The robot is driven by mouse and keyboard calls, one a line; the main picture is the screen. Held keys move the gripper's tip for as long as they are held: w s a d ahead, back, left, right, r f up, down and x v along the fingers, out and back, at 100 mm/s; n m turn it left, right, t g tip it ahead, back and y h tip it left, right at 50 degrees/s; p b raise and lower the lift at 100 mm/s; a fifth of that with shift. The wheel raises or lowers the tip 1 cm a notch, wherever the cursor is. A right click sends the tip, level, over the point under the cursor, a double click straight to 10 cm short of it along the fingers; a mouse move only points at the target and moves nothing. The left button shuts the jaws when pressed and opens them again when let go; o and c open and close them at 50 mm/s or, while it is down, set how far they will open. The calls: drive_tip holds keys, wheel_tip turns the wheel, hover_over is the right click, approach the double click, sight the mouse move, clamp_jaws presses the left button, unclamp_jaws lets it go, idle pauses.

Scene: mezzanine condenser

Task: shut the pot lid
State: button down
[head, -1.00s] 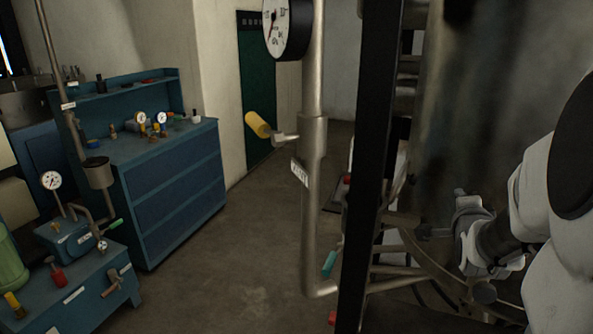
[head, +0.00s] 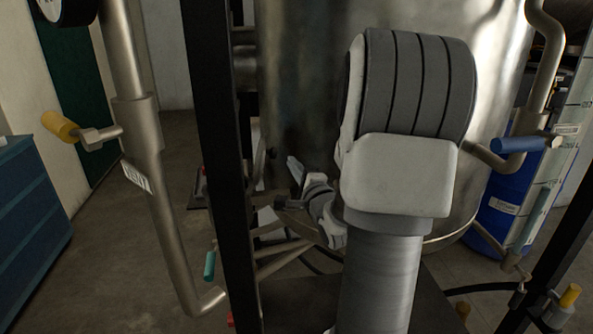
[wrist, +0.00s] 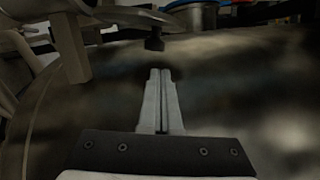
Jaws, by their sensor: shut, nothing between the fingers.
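The large round steel vessel (head: 310,70) fills the middle of the head view behind my arm. Its top is cut off there, and I cannot make out a pot lid for certain in either view. In the wrist view my gripper (wrist: 161,72) is shut and empty, its two pale fingers together in front of a smooth, dark curved metal surface (wrist: 235,85). I cannot tell whether the fingertips touch that surface. A small black knob-like part (wrist: 154,42) is just beyond the fingertips. My arm hides part of the vessel.
A black upright post (head: 218,150) stands left of the vessel. Beside it is a pipe (head: 165,220) with a yellow handle (head: 60,126). A blue-handled pipe (head: 518,145) and a blue drum (head: 500,215) are at right. Floor (head: 110,270) is clear at left.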

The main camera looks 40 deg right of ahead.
sight(265, 148)
drive_tip(key=shift+x, duration=2.7)
drive_tip(key=shift+w+a+r+n, duration=0.1)
drive_tip(key=shift+a+r+n, duration=0.15)
drive_tip(key=shift+n, duration=0.15)
drive_tip(key=shift+w+a+r, duration=0.1)
drive_tip(key=a+n, duration=0.1)
drive_tip(key=w+a+r+n, duration=0.1)
drive_tip(key=n, duration=0.1)
drive_tip(key=w+a+r+n+g, duration=0.1)
drive_tip(key=a, duration=0.1)
drive_tip(key=shift+w+r+n+b, duration=0.1)
drive_tip(key=shift+w+n+b, duration=0.1)
drive_tip(key=shift+n+b, duration=0.15)
drive_tip(key=shift+w+a+r+n+g+b, duration=0.15)
drive_tip(key=shift+w+a+n+g+b, duration=0.3)
drive_tip(key=shift+a+n+b, duration=0.35)
drive_tip(key=shift+w+a+r+b, duration=0.1)
drive_tip(key=shift+w+a+b, duration=0.3)
drive_tip(key=shift+a, duration=0.3)
